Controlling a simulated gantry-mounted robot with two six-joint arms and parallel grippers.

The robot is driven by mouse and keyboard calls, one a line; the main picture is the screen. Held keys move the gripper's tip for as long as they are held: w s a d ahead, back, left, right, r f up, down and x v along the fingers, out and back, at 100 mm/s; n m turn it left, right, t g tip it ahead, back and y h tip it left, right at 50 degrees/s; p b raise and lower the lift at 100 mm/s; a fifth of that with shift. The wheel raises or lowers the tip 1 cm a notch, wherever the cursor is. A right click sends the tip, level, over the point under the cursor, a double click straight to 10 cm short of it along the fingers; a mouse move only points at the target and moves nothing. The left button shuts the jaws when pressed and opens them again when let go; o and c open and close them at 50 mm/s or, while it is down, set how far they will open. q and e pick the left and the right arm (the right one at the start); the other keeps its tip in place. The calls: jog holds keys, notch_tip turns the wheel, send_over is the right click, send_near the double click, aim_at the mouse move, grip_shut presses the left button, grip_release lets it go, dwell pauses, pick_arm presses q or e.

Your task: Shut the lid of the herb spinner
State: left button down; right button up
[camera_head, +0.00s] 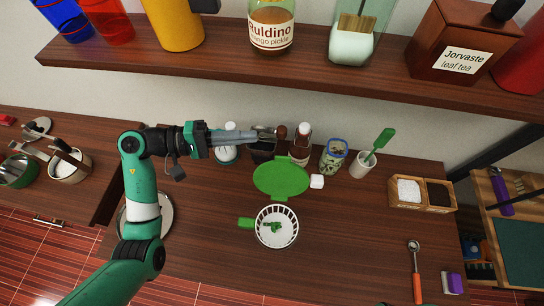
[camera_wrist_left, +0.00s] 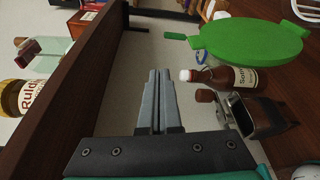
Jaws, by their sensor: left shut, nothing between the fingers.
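The herb spinner is a white slatted basket (camera_head: 264,236) with a green side handle (camera_head: 246,223), on the dark counter. Something small and green lies inside it. Its round green lid (camera_head: 281,178) is open, raised at the basket's back edge. The lid also shows in the left wrist view (camera_wrist_left: 250,42), to the right of the fingers. My left gripper (camera_head: 256,135) is shut and empty, behind the lid and a little to its left, near the bottles. Its closed fingers show in the left wrist view (camera_wrist_left: 159,78). My right gripper is in neither view.
A brown bottle (camera_head: 300,146), a dark metal container (camera_head: 263,150), a jar (camera_head: 333,157) and a cup with a green utensil (camera_head: 363,165) line the back. A wooden shelf (camera_head: 220,48) hangs above. The counter's front and right middle are mostly clear.

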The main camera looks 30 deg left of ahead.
pick_arm(q)
jog(key=a+f+n+t+b, duration=0.1)
jog(key=a+f+b, duration=0.2)
jog(key=f, duration=0.4)
jog(key=r+y+p, duration=0.1)
send_over(281, 176)
jog(key=w+a, duration=0.2)
jog(key=a, duration=0.2)
jog(key=shift+d, duration=0.1)
jog(key=shift+r, duration=0.1)
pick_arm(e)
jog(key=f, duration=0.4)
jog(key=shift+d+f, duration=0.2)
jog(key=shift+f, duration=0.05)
